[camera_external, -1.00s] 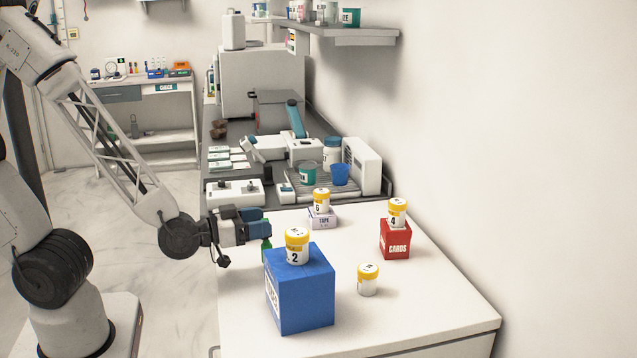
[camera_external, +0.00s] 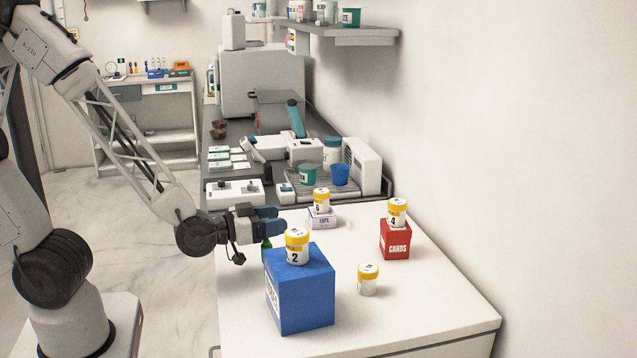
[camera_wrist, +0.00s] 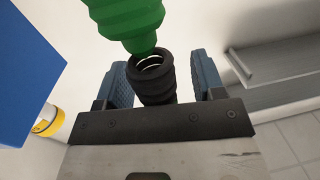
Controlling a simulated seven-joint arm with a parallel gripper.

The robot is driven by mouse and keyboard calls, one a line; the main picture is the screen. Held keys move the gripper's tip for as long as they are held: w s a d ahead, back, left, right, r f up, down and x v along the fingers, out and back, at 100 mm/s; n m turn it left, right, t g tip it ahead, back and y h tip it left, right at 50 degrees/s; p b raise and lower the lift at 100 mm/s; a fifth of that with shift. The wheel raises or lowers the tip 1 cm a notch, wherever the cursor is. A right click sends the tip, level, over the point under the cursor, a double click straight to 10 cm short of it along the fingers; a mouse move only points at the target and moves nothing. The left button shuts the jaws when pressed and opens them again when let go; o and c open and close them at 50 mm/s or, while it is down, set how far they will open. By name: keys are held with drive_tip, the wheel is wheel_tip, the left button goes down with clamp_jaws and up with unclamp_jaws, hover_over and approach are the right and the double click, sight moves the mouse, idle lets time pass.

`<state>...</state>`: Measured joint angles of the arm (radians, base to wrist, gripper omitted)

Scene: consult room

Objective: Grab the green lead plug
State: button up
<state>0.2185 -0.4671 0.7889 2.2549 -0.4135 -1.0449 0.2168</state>
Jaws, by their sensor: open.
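The green lead plug (camera_external: 266,245) stands on the white counter behind the blue box, and is mostly hidden in the external view. In the wrist view its green ribbed body (camera_wrist: 125,18) shows at the top, with a black ribbed sleeve (camera_wrist: 154,82) at its near end. My gripper (camera_external: 281,219) is open above the counter's left side, close to the plug. In the wrist view the blue fingers of my gripper (camera_wrist: 162,72) are on either side of the black sleeve, with a gap on each side. The green body lies beyond the fingertips.
A blue box (camera_external: 305,292) with a yellow-lidded jar (camera_external: 297,248) on top stands close in front of my gripper. A loose jar (camera_external: 368,280), a red box (camera_external: 395,240) and a tape box (camera_external: 321,217) stand on the counter. The counter's right front is clear.

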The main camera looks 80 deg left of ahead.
clamp_jaws()
drive_tip(key=shift+r, duration=0.15)
drive_tip(key=r, duration=0.3)
drive_tip(key=shift+s+r, duration=0.2)
drive_tip(key=shift+s, duration=0.2)
drive_tip(key=s+a+r, duration=0.1)
drive_tip(key=s, duration=1.4)
drive_tip(key=shift+a+r, duration=0.15)
drive_tip(key=shift+a, duration=0.2)
